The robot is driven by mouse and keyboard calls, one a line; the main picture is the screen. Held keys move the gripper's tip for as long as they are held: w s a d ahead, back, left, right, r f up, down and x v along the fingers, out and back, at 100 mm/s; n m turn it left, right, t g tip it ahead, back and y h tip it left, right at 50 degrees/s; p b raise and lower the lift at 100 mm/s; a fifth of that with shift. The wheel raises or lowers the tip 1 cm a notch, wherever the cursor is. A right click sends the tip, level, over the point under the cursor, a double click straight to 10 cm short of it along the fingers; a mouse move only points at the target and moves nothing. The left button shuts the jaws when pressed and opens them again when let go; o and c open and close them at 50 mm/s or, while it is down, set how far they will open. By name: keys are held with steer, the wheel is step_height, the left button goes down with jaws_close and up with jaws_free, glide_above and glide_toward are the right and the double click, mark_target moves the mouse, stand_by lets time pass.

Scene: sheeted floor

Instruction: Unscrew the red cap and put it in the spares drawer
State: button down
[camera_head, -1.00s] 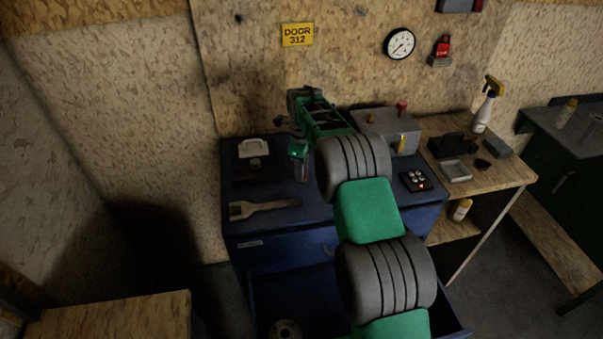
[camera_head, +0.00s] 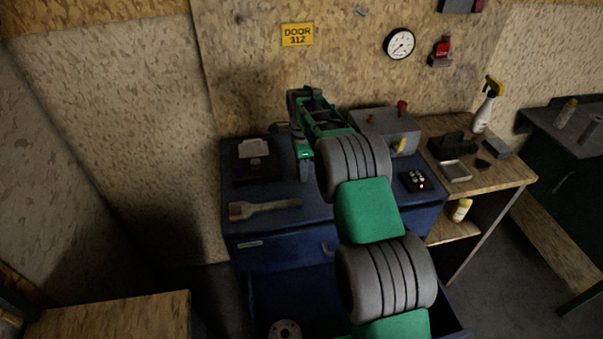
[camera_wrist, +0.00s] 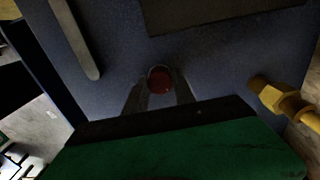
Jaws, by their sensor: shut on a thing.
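The red cap (camera_wrist: 159,80) shows in the wrist view as a round red top with a pale rim. My gripper (camera_wrist: 159,88) has one finger on either side of it and is shut on it. Whatever is under the cap is hidden. In the head view my gripper (camera_head: 305,172) points down over the blue cabinet top (camera_head: 315,207), and the cap cannot be made out there. An open blue drawer (camera_head: 258,300) with a grey disc (camera_head: 285,329) inside shows below; my arm covers part of it. Whether it is the spares drawer cannot be told.
A grey box (camera_head: 385,128) stands behind to the right, and a small black button panel (camera_head: 416,181) lies right. A brass fitting (camera_wrist: 283,98) is close by in the wrist view.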

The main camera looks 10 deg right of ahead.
steer(key=n, duration=1.3)
steer(key=shift+n, duration=0.3)
steer(key=c, duration=0.9)
jaws_free()
steer(key=shift+c, duration=0.2)
steer(key=shift+c, duration=0.3)
steer(key=shift+c, duration=0.6)
